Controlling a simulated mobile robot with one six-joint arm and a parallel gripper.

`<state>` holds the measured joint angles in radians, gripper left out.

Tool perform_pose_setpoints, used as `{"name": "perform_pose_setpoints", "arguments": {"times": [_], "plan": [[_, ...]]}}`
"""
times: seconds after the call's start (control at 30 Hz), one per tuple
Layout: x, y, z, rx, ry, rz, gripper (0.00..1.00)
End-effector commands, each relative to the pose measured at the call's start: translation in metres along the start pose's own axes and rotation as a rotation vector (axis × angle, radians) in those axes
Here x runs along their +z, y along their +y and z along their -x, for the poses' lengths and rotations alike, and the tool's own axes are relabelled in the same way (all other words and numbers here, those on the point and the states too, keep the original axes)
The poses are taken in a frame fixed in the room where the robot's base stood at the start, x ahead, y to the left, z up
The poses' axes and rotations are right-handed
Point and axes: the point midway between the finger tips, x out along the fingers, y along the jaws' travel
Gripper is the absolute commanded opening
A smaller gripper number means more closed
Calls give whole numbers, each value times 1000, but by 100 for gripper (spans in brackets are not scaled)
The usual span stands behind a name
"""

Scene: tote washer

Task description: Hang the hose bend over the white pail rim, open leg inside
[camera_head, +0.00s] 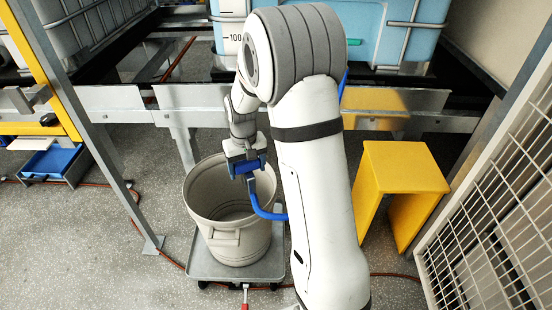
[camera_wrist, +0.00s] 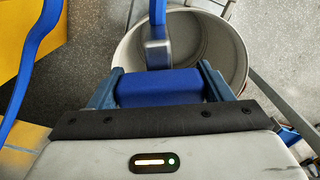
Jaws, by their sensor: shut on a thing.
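The white pail (camera_head: 233,249) stands upright and open on a grey wheeled platform. My gripper (camera_head: 246,163) is above the right part of its mouth, shut on a blue piece of the hose (camera_wrist: 160,88). In the head view the blue hose (camera_head: 256,203) runs down from my gripper, bends and passes right behind my arm. In the wrist view a grey fitting (camera_wrist: 157,54) and a blue length show beyond the jaws, overlapping the left side of the pail's mouth (camera_wrist: 243,66). I cannot tell whether the hose touches the rim. Its open end is not clear.
The grey platform (camera_head: 232,271) carries the pail. A yellow stand (camera_head: 405,168) is to the right, and a wire mesh panel (camera_head: 500,215) is at far right. A steel post (camera_head: 110,165) stands left. An orange line (camera_head: 395,275) crosses the floor.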

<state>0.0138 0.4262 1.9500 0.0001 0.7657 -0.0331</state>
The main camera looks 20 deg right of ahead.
Motion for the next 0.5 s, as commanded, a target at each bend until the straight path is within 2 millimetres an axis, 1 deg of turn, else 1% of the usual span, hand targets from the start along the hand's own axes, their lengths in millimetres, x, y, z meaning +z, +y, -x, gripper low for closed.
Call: {"name": "perform_pose_setpoints", "arguments": {"times": [0.07, 0.17, 0.3, 0.5], "plan": [[-5, 5, -5, 0, -1, 58, 25], [-14, 18, -12, -1, -2, 193, 25], [-30, 45, -27, -3, -5, 450, 25], [-49, 83, -47, -7, -8, 817, 25]]}}
